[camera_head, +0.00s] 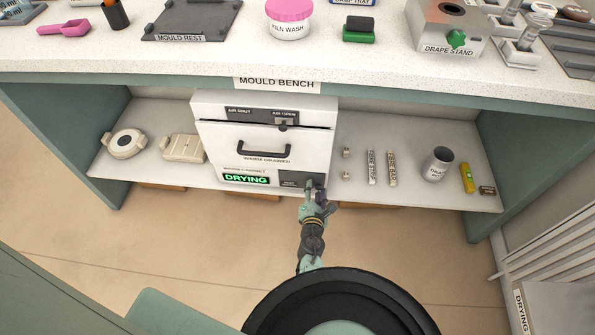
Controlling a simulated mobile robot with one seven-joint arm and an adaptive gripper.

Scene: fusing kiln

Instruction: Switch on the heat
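A white drawer unit (212,140) stands on the shelf under the bench. It has a black handle, and a dark strip at its top reads something like "AIR SHUT" and "AIR OPEN", with a small dark lever (282,126) towards the right. Low on its front, a display (246,178) shows "DRYING" in lit green letters. Right of it is a small dark panel (290,179), partly hidden by my gripper. My gripper (312,188) is at the unit's lower right corner, at or just in front of that panel. Contact and finger opening are too small to tell.
The shelf (410,188) also holds two pale molds at left; small knobs, labelled sticks, a metal cup (438,163) and a yellow item (467,178) at right. The mould bench (400,70) overhangs above. A slatted drying rack (550,260) stands at lower right. Open floor lies in front.

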